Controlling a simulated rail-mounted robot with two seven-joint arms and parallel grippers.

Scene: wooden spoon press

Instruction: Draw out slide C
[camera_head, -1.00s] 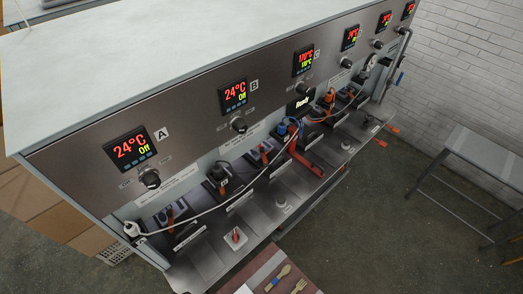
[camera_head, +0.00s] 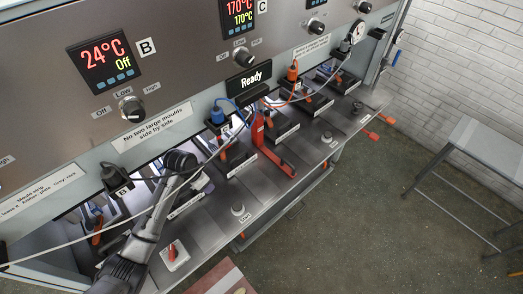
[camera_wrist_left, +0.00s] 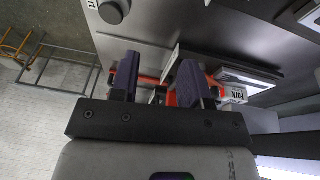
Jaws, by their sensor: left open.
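The station under the C display (camera_head: 239,14) reads 170°C and shows a lit "Ready" sign (camera_head: 249,81). Below it a blue plug (camera_head: 217,116) stands above a dark slide front (camera_head: 241,163) with a pale label, probably slide C. My right gripper is out of view.
The B station (camera_head: 101,62) reads 24°C, Off. A pale cable (camera_head: 70,240) crosses in front of the bays. A grey start knob (camera_head: 239,209) and a white box with an orange switch (camera_head: 174,256) sit on the steel ledge. A grey table (camera_head: 480,160) stands at right; the floor between is clear.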

